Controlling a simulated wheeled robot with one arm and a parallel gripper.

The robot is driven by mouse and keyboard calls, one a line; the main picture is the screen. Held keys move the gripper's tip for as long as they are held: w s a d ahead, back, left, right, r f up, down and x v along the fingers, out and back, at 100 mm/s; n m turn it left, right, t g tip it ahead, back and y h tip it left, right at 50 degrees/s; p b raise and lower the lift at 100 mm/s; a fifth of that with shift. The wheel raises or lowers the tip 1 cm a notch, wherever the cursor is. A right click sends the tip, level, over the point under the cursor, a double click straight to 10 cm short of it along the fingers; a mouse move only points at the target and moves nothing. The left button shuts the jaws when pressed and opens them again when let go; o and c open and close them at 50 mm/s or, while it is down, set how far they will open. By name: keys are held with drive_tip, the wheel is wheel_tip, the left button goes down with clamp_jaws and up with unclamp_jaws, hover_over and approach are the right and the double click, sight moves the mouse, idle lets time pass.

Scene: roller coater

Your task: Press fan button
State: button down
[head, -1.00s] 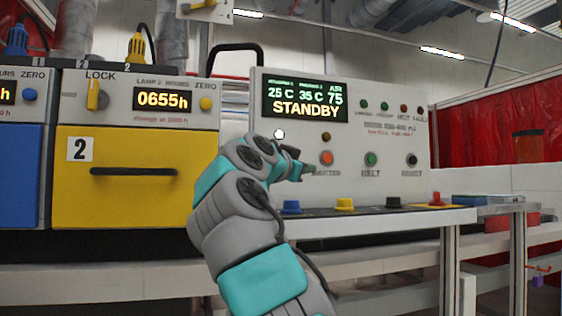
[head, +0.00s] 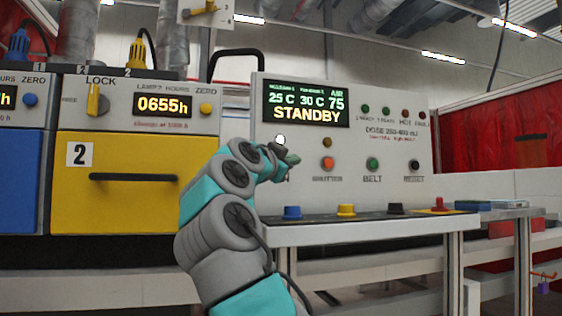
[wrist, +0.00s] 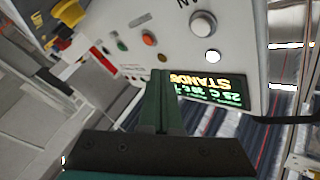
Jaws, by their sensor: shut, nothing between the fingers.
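The control panel (head: 400,150) is a white box with a lit display (head: 305,104) reading STANDBY. In the wrist view a round grey button (wrist: 203,23) sits beside a label whose visible letter is N, so it appears to be the fan button. A lit white lamp (wrist: 212,56) is next to it; this lamp also shows in the head view (head: 280,140). In the head view my gripper hides the button. My gripper (head: 293,158) is shut and empty in front of the panel, below the lamp. In the wrist view its fingertips (wrist: 163,74) are apart from the button.
An orange shutter button (head: 327,163), a green belt button (head: 372,164) and a black reset button (head: 413,164) lie to the right. Colored knobs, including a blue one (head: 292,212), stand on the ledge below. A yellow drawer unit (head: 135,215) is at left.

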drive_tip(key=w+a+p, duration=0.2)
drive_tip(key=w+p, duration=0.5)
drive_tip(key=shift+w+a, duration=0.25)
drive_tip(key=shift+w, duration=0.05)
drive_tip(key=shift+w, duration=0.15)
idle(1.8)
drive_tip(key=shift+w+p, duration=0.25)
drive_tip(key=shift+p, duration=0.05)
drive_tip(key=shift+w+a, duration=0.2)
drive_tip(key=shift+w, duration=0.2)
idle(0.8)
drive_tip(key=shift+s+d+b, duration=0.25)
drive_tip(key=shift+s+b, duration=0.55)
drive_tip(key=shift+b, duration=0.15)
